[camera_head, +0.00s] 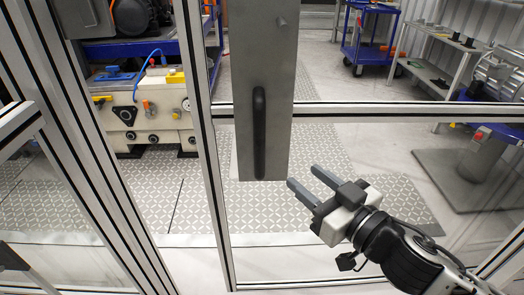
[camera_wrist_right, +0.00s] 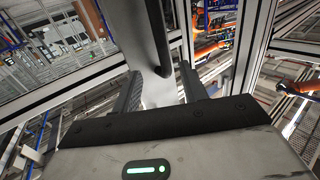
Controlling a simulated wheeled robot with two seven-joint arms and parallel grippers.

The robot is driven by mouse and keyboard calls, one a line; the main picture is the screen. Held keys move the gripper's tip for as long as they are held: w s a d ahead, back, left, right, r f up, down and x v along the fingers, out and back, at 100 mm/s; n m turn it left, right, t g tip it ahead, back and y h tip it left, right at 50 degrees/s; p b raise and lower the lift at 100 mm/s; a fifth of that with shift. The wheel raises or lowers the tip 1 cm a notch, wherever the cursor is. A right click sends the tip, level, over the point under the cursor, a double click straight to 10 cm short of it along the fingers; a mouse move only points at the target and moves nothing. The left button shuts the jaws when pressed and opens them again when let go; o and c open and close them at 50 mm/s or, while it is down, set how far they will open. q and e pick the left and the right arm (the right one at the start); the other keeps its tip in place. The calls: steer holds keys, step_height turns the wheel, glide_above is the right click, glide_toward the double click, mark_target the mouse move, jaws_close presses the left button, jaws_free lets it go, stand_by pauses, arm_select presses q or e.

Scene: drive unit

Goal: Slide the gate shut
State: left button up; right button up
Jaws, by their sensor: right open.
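The gate (camera_head: 222,205) is a metal-framed clear panel with a grey upright plate (camera_head: 278,60) on it. A black vertical bar handle (camera_head: 259,133) is fixed to the plate; it also shows in the right wrist view (camera_wrist_right: 157,35). A gap lies between the gate's left upright and the fixed post (camera_head: 95,150) to its left. My right gripper (camera_head: 302,177) is open and empty, just right of and below the handle's lower end, pointing up-left. In the right wrist view its fingers (camera_wrist_right: 160,82) stand apart with the handle ahead, and no contact is visible.
Through the gap stands a cream machine (camera_head: 150,110) with a blue frame on patterned floor. Behind the gate are a blue trolley (camera_head: 370,35), a grey shelf (camera_head: 445,50) and a dark floor plate (camera_head: 470,180). Another clear framed panel (camera_head: 50,210) is at left.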

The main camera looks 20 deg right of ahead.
mark_target(263, 140)
steer(key=p+x, duration=0.1)
steer(key=x, duration=0.4)
steer(key=p+x, duration=0.1)
steer(key=x, duration=0.4)
steer(key=r+p+x, duration=0.1)
steer(key=x, duration=0.4)
steer(key=shift+a, duration=0.1)
arm_select(q)
steer(key=shift+a+r, duration=0.25)
steer(key=shift+r, duration=0.45)
arm_select(e)
steer(key=shift+w+a, duration=0.15)
steer(key=shift+w, duration=0.25)
jaws_close()
